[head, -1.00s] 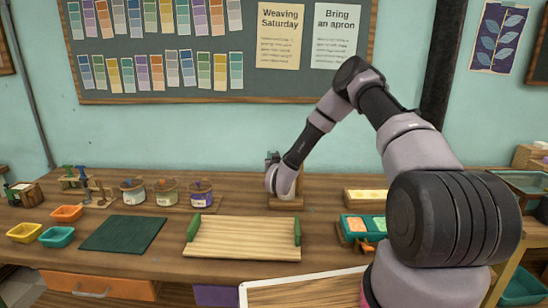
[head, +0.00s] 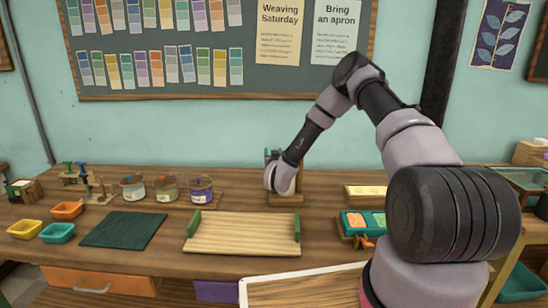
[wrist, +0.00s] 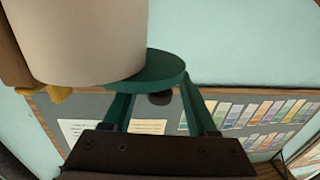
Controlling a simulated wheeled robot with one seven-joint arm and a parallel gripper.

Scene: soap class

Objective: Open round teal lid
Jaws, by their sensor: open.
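The round teal lid (wrist: 158,70) shows in the wrist view as a flat disc at the end of a large pale cylinder (wrist: 78,38). A small dark knob (wrist: 160,98) shows at the lid's face on my side. My gripper (wrist: 155,92) is open. Its two fingers reach towards the lid, one on each side of the knob, and nothing shows clamped between them. I cannot tell whether they touch the lid. In the head view my wrist hides the fingers, the lid and most of the cylinder, above a small wooden stand (head: 286,200).
Lidded jars (head: 167,190) stand left of my wrist. A slatted wooden tray (head: 243,235) with green handles lies in front. A dark green mat (head: 122,230) and small coloured trays (head: 57,233) are at the left. A teal tray (head: 350,223) with soap bars is at the right.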

